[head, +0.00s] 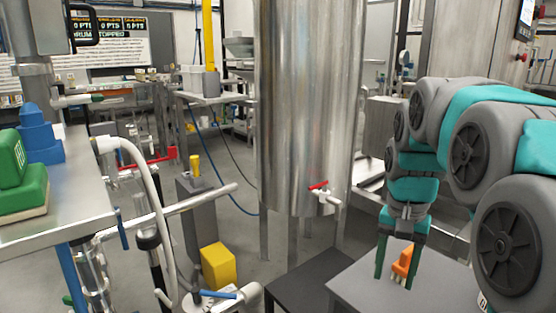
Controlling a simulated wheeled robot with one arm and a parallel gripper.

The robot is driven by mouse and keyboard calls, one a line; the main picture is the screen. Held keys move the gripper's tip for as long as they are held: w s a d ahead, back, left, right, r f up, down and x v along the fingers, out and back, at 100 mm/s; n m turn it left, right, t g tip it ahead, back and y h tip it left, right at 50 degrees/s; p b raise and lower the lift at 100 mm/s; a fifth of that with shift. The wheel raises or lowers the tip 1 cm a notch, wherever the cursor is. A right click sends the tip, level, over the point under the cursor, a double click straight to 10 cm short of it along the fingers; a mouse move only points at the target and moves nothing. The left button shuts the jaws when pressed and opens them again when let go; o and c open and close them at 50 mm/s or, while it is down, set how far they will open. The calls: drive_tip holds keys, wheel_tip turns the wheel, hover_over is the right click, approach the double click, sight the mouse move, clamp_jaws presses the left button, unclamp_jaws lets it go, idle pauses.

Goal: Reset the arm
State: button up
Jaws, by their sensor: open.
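My arm enters from the right side of the head view in grey and teal, bent over with its end pointing down. My gripper (396,268) is open, with its two teal fingers apart above a grey tabletop. An orange object (402,261) stands on that top, behind or between the fingers in this view. I cannot tell its exact distance from them, and the fingers do not appear closed on it.
A large steel tank (308,110) with a red-handled tap (318,186) stands left of my arm. The grey table (375,295) is below my gripper, with a dark low platform (308,285) beside it. A steel bench (85,190) holds green and blue items at left.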

drive_tip(key=s+a+f+n, duration=0.2)
drive_tip(key=s+f, duration=0.2)
drive_tip(key=s, duration=0.3)
drive_tip(key=s+a+f+n, duration=0.2)
drive_tip(key=s+f, duration=0.2)
drive_tip(key=s, duration=0.4)
drive_tip(key=s+a+f+n+g, duration=0.1)
drive_tip(key=s+a+f+n, duration=0.1)
drive_tip(key=s+f, duration=0.3)
drive_tip(key=s+a, duration=0.1)
drive_tip(key=s, duration=0.2)
drive_tip(key=shift+n, duration=0.3)
drive_tip(key=shift+c, duration=0.5)
